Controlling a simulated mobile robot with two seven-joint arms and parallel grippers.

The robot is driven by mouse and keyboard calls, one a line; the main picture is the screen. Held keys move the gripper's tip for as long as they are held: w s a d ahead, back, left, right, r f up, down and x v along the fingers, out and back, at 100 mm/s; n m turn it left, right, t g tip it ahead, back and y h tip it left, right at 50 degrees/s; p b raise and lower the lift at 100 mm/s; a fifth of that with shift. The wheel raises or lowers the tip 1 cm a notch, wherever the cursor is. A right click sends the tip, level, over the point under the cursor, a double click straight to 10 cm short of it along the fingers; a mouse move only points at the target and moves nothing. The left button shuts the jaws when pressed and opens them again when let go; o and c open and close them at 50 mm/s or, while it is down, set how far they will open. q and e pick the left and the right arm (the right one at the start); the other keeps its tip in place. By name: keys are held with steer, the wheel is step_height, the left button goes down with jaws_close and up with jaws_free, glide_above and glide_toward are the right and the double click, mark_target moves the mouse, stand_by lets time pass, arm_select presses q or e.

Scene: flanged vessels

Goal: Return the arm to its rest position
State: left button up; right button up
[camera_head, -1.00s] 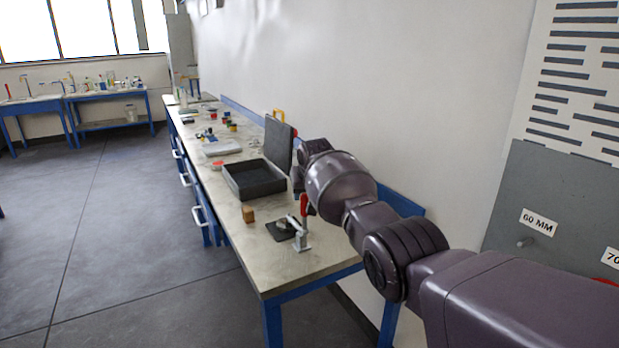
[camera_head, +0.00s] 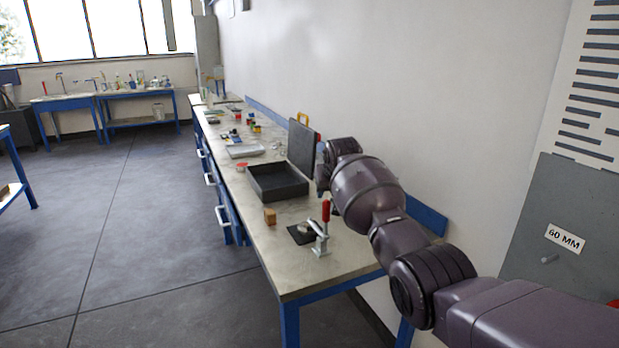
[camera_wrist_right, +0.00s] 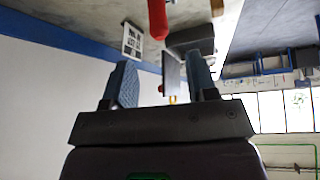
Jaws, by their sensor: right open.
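My right arm (camera_head: 367,187) comes in from the lower right and reaches over the bench. My right gripper (camera_head: 322,178) is at the far end of that arm, partly hidden by its wrist, above the right edge of the bench. In the right wrist view my right gripper (camera_wrist_right: 163,82) has its two blue-grey fingers apart with nothing held between them. My left gripper is in neither view now.
A toggle clamp (camera_head: 324,229) with a red handle stands close below my right gripper. A wooden block (camera_head: 270,216), a black tray (camera_head: 281,193) and an upright dark panel (camera_head: 302,150) are on the bench (camera_head: 300,275). The floor at left is open.

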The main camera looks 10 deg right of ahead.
step_height(320, 180, up, 12)
steer(key=w+a+n+t+y, duration=0.1)
steer(key=w+t, duration=0.1)
steer(key=t, duration=0.5)
steer(key=s+d+f, duration=0.4)
steer(key=s+f, duration=1)
steer(key=s, duration=0.4)
steer(key=s+d+f+g+h, duration=0.1)
steer(key=s+d+f, duration=0.4)
steer(key=s+f, duration=0.9)
steer(key=s+d+f+g, duration=0.1)
steer(key=s+d+f, duration=0.3)
steer(key=s+f, duration=1)
steer(key=s, duration=0.8)
steer(key=shift+d+f+m+h, duration=0.3)
steer(key=shift+d+m, duration=0.1)
